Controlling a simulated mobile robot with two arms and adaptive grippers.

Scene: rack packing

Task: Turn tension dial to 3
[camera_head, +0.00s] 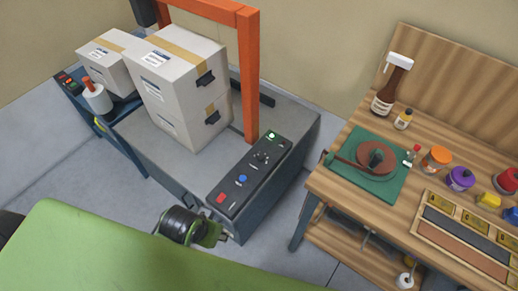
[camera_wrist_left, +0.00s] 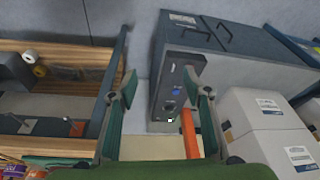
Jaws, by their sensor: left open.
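The tension dial (camera_head: 262,157) is a dark knob on the black control panel (camera_head: 252,168) of the strapping machine. Its number marks are too small to read. A red button (camera_head: 221,198), a blue button (camera_head: 242,178) and a lit green button (camera_head: 271,135) share the panel. My left gripper (camera_head: 212,235) is near the panel's front end, partly hidden by my wrist, and apart from the dial. In the left wrist view, my open left gripper (camera_wrist_left: 166,92) has its fingers spread with nothing between them, and the dial (camera_wrist_left: 168,105) shows beyond. My right gripper is out of view.
White boxes (camera_head: 180,85) stand on the machine's top beside an orange arch (camera_head: 250,75). A wooden workbench (camera_head: 330,185) with bottles, jars and a green mat stands to the right. A floor gap separates bench and machine.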

